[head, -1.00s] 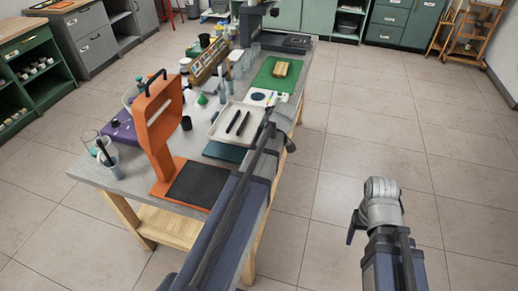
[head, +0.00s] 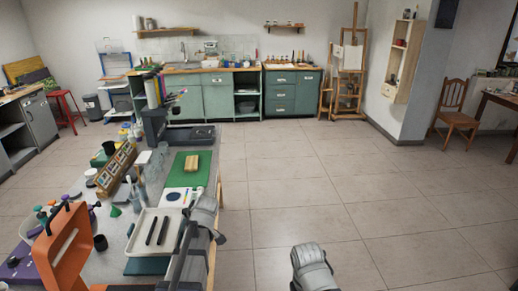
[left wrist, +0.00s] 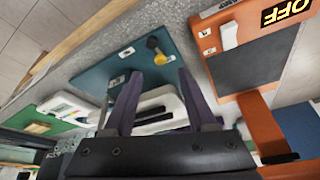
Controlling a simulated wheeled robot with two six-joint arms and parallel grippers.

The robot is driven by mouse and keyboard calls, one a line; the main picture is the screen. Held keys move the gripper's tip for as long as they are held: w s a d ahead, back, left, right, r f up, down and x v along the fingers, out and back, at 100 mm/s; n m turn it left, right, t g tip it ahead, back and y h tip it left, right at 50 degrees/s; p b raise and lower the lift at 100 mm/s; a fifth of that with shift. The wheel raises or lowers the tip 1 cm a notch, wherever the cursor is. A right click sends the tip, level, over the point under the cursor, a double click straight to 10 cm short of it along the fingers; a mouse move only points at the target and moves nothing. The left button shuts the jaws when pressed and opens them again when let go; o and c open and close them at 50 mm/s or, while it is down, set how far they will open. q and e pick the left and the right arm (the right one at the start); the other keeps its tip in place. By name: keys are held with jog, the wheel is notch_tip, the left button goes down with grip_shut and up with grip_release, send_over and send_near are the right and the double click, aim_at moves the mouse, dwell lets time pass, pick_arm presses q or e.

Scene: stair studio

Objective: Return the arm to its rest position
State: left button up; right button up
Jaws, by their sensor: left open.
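My left gripper (left wrist: 160,74) shows in the left wrist view with its two purple fingers spread apart and nothing between them. It is above the table, over a teal board (left wrist: 98,78) and the white tray (left wrist: 172,101) with dark bars. In the head view my left arm (head: 202,222) reaches along the table's right edge, beside the tray (head: 179,219); its gripper cannot be made out there. My right arm (head: 312,270) shows only as a pale link at the bottom, over the floor. My right gripper is out of view.
An orange stand (head: 62,247) rises at the table's near left; its base also shows in the left wrist view (left wrist: 255,108). A green mat (head: 182,176) bears a wooden block (head: 191,162). Bottles and a rack (head: 117,166) crowd the left. Floor right of the table is clear.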

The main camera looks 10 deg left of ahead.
pick_arm(q)
jog(key=s+d+m+h, duration=0.1)
jog(key=s+d+m, duration=0.4)
jog(key=d, duration=0.4)
jog(key=s+d+f+m+h, duration=0.1)
jog(key=s+d+m, duration=0.3)
jog(key=d+m, duration=0.4)
jog(key=s+d+m+h, duration=0.1)
jog(key=s+d+m, duration=0.4)
jog(key=d, duration=0.4)
jog(key=shift+s+d+f+m+g, duration=0.2)
jog(key=shift+s+d+m+g, duration=0.15)
jog(key=shift+m, duration=0.45)
